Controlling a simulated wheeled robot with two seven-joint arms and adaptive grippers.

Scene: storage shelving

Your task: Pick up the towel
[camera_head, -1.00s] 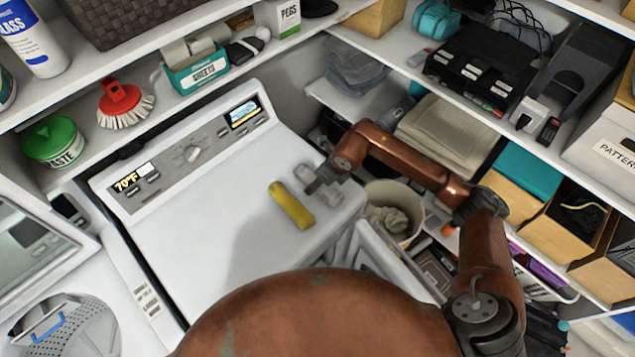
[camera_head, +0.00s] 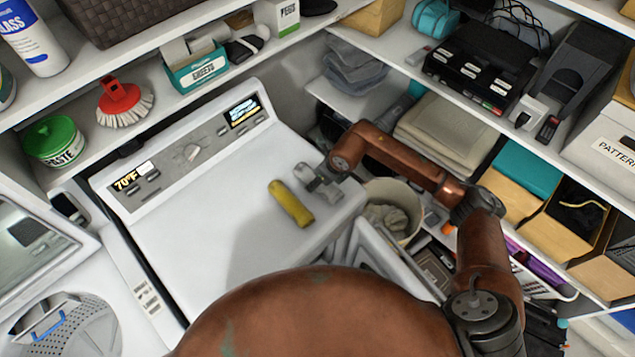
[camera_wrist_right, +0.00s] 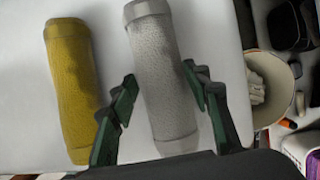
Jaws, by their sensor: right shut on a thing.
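A grey rolled towel (camera_wrist_right: 160,75) lies along the white top of the appliance, between the two green-padded fingers of my right gripper (camera_wrist_right: 163,90). The right gripper is shut on this roll. In the head view the right gripper (camera_head: 319,181) is small and partly covers the grey roll at the appliance's right end. A yellow rolled towel (camera_head: 291,204) lies just left of it, apart from the fingers. It also shows in the right wrist view (camera_wrist_right: 73,85). My left gripper is not in view.
The white appliance top (camera_head: 230,210) is clear left of the yellow roll. A bin with cloth (camera_head: 414,200) stands just right of the appliance. Shelves with folded cloths (camera_head: 445,130) and boxes are on the right. A brush (camera_head: 124,100) and tubs stand behind.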

